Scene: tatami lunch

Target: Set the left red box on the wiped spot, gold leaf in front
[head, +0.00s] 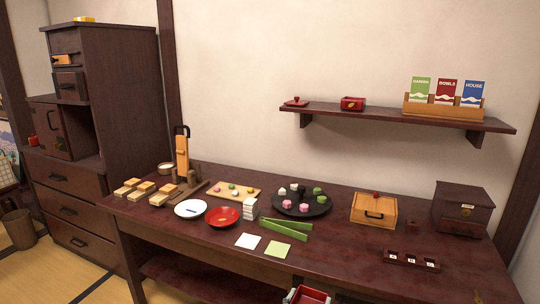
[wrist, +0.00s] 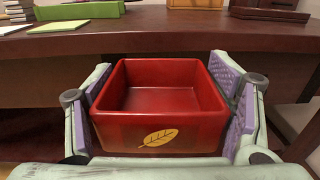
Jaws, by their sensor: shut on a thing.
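A red open-topped square box (wrist: 160,135) fills the middle of the wrist view, upright and empty inside, with a gold leaf on the wall facing the camera. My gripper (wrist: 165,90) is shut on it, with purple pads against its left and right walls. The held box also shows at the bottom edge of the head view (head: 308,296), partly cut off, in front of the table. Another red box (head: 353,103) with a gold mark sits on the wall shelf. I cannot clearly make out a wiped spot.
The dark table (head: 350,270) has bare room at its front right. Near it are a white card (head: 248,241), a green card (head: 278,249), green strips (head: 286,229), a small dark tray (head: 412,260) and a wooden box (head: 373,210). The wall shelf (head: 400,114) holds a card rack (head: 443,106).

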